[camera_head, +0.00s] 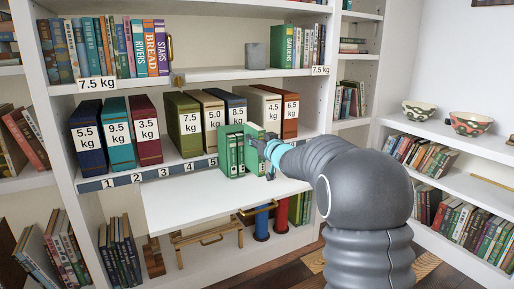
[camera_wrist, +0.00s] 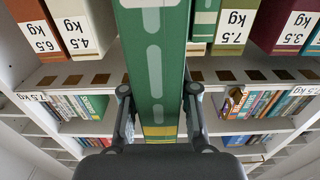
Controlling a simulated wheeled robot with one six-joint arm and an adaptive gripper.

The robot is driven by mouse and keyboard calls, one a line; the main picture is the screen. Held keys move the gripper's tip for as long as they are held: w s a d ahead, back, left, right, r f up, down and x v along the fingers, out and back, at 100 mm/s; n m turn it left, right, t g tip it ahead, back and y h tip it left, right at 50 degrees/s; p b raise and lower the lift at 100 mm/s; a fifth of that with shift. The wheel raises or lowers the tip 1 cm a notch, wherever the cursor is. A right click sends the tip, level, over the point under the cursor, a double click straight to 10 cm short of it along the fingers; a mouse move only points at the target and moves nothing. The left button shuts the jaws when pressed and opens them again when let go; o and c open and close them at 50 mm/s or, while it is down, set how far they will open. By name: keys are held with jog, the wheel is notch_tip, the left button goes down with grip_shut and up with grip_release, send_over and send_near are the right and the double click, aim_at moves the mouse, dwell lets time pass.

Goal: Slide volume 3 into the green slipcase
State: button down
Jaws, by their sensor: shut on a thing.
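My gripper (camera_head: 268,152) is shut on a green volume (camera_head: 252,133), which stands upright between the fingers. In the wrist view the volume (camera_wrist: 155,70) fills the middle, with pale marks along its spine and a yellow band near the gripper; its number cannot be read. Just left of it in the head view stands a green set of slim spines (camera_head: 231,157), apparently in the green slipcase, at the shelf's front. Part of a green spine also shows right of the held volume in the wrist view (camera_wrist: 205,22). Whether the held volume is inside the slipcase cannot be told.
Weight-labelled boxes stand behind, among them a blue one (camera_head: 237,103) and a cream one (camera_head: 266,106). Numbered tags line the shelf edge (camera_head: 150,177). A bare white board (camera_head: 215,203) juts out below. Bowls (camera_head: 471,123) sit on the right shelf.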

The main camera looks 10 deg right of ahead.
jog(key=shift+r, duration=0.9)
jog(key=shift+s+d, duration=0.15)
jog(key=shift+s, duration=0.15)
jog(key=v, duration=1.8)
jog(key=w+a+f+b, duration=0.2)
jog(key=w+f+b, duration=0.4)
jog(key=w, duration=0.5)
jog(key=b, duration=0.2)
jog(key=shift+w+a+f+b, duration=0.15)
jog(key=shift+w+a+b, duration=0.1)
jog(key=shift+b, duration=0.05)
jog(key=shift+p, duration=0.4)
jog(key=shift+p+x, duration=0.9)
jog(key=shift+x, duration=1.95)
jog(key=shift+a, duration=0.1)
jog(key=shift+p, duration=0.6)
